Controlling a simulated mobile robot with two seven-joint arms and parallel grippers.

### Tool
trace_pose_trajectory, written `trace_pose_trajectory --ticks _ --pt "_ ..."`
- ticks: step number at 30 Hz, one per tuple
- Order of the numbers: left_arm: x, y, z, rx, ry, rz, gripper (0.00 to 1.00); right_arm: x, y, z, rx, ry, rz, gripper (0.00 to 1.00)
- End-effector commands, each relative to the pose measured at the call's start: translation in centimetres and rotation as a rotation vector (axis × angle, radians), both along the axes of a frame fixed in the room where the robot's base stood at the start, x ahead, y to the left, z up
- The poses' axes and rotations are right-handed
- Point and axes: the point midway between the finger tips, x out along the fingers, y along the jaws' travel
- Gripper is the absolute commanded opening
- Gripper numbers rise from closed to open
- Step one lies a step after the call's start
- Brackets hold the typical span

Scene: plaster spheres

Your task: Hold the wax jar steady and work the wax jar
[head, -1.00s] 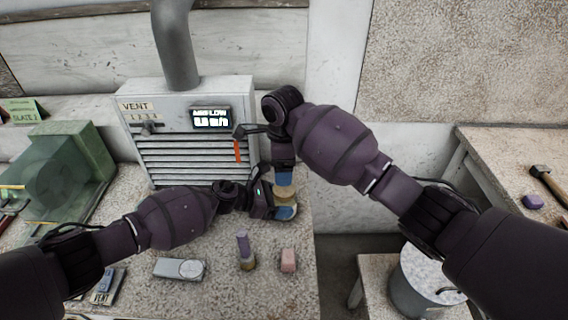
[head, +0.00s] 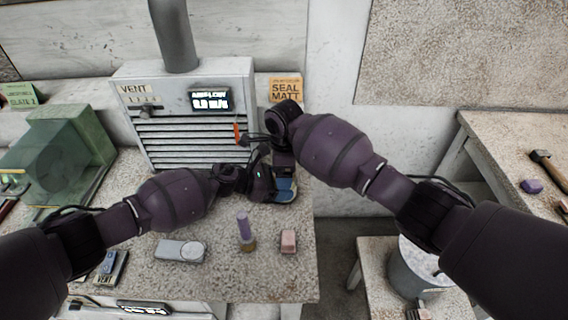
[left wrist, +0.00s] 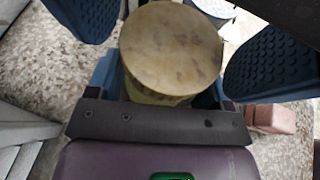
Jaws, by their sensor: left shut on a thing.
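The wax jar (left wrist: 172,50) is a squat, round tan pot with a mottled flat top. It fills the middle of the left wrist view and is hidden in the head view behind my grippers. My left gripper (head: 278,190) is shut on it, with blue fingers at its sides. My right gripper (head: 284,166) comes from above at the same spot. In the left wrist view, two ridged blue pads stand wide apart on either side of the jar's top, which appear to be my right fingers, open and not touching it.
The vent unit (head: 190,138) stands behind my grippers, close to them. A grey flat device (head: 180,251), a lilac-handled tool (head: 244,228) and a pink block (head: 289,241) are on the bench in front. A green machine (head: 60,155) stands at left. A bucket (head: 415,270) is at right.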

Motion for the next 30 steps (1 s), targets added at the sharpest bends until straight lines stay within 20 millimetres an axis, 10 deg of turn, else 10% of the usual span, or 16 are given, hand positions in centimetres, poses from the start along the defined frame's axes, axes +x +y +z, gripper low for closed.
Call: trace_pose_trajectory --ticks 6,16,30 --pt "-0.01 0.0 -0.02 0.0 0.0 0.0 0.07 -0.01 0.02 -0.03 0.0 0.0 0.0 0.84" --pt "-0.01 0.0 -0.01 0.0 0.0 0.0 0.07 0.0 0.02 0.0 0.0 0.0 0.0 0.35" --pt "0.0 0.0 -0.01 0.0 0.0 0.0 0.07 0.0 0.0 0.02 0.0 0.0 0.273 0.35"
